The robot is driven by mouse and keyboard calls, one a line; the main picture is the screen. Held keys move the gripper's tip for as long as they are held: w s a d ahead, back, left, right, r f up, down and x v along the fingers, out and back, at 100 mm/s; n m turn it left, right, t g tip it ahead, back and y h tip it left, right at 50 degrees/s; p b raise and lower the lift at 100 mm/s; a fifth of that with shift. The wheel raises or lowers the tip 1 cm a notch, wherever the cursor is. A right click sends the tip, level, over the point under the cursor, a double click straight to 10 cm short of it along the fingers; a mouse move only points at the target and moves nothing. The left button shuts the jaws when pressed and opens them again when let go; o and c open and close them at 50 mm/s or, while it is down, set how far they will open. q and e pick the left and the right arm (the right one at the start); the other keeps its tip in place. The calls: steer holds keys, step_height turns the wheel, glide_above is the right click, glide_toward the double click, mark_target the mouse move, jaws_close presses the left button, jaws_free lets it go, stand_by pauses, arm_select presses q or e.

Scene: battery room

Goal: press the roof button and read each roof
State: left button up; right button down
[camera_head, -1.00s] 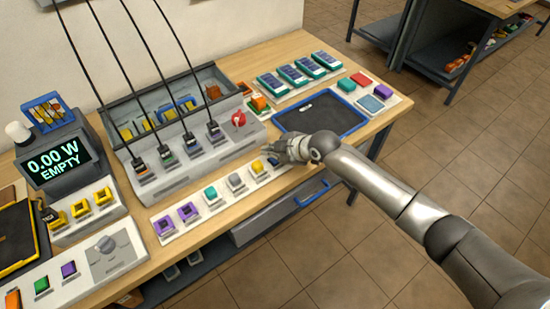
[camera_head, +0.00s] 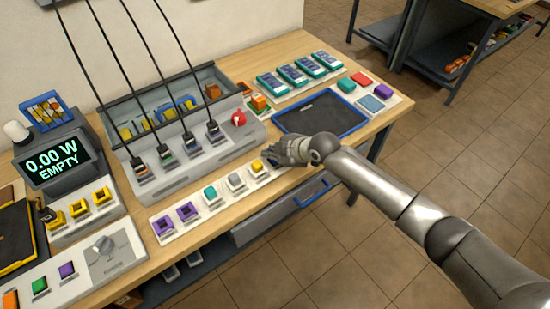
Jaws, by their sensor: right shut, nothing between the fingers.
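My right gripper (camera_head: 270,160) is shut and empty, over the strip's right end, just right of the yellow button. It hides the button there; I cannot tell whether it touches it. The dark display (camera_head: 55,164) at the left reads "0.00 W EMPTY". I cannot make out button labels or tell which is the roof button. My left gripper is not in view.
A grey charging unit (camera_head: 180,165) with several black cables and a red knob (camera_head: 238,118) stands behind the strip. A blue-rimmed dark tray (camera_head: 320,112) lies right of it. Several teal devices (camera_head: 305,68) stand at the back. A grey dial (camera_head: 104,245) is front left.

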mark_target(273, 161)
steer(key=shift+f, duration=0.4)
steer(key=shift+r, duration=0.1)
stand_by(0.4)
steer(key=shift+r+p, duration=0.4)
steer(key=shift+r, duration=0.35)
step_height(273, 161, up, 5)
steer(key=p, duration=0.4)
stand_by(0.7)
